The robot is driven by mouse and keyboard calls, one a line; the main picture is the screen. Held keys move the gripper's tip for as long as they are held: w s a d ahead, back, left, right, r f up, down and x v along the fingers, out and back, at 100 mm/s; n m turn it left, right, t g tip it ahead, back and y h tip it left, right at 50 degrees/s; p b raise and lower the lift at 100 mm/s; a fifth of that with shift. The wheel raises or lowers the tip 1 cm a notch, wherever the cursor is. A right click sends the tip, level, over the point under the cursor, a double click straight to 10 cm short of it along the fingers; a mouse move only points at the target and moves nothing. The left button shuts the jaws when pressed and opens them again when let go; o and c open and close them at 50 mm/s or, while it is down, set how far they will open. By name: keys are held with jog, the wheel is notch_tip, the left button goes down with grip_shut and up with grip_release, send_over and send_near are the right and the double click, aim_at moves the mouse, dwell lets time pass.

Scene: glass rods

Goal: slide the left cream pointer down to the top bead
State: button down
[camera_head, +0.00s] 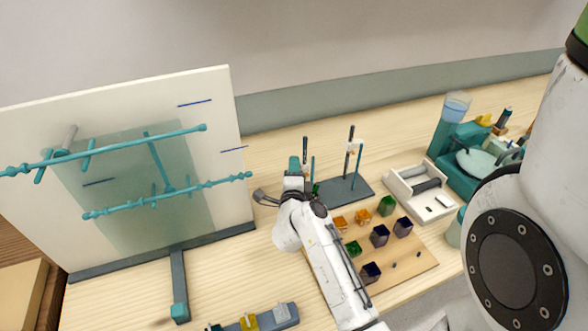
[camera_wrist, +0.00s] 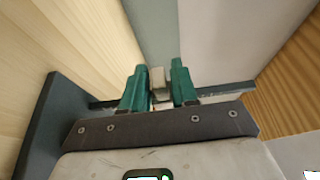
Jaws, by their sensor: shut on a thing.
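My gripper (camera_head: 294,165) is at the left side of the small rod stand in the head view, its teal fingers beside the left posts. In the wrist view the two teal fingers are shut on a small cream block, the left cream pointer (camera_wrist: 157,76). In the head view my gripper hides that pointer. The stand (camera_head: 350,190) has a dark grey base. A thin teal rod (camera_head: 312,170) and a dark post (camera_head: 305,150) rise at its left. The right cream pointer (camera_head: 352,147) sits high on the right pair. The left beads are mostly hidden by my gripper and wrist.
A cream board (camera_head: 225,120) with teal glass rods stands at the left. A wooden board with several orange, green and purple blocks (camera_head: 380,236) lies in front of the stand. A white tray (camera_head: 440,205) and a teal machine (camera_head: 465,145) are at the right.

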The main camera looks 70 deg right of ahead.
jog(key=shift+f, duration=0.95)
jog(key=c, duration=1.1)
grip_release()
jog(key=shift+a, duration=0.15)
jog(key=p+v, duration=0.1)
jog(key=v, duration=0.9)
jog(key=shift+s+a, duration=0.15)
jog(key=shift+a, duration=0.15)
jog(key=shift+r, duration=0.1)
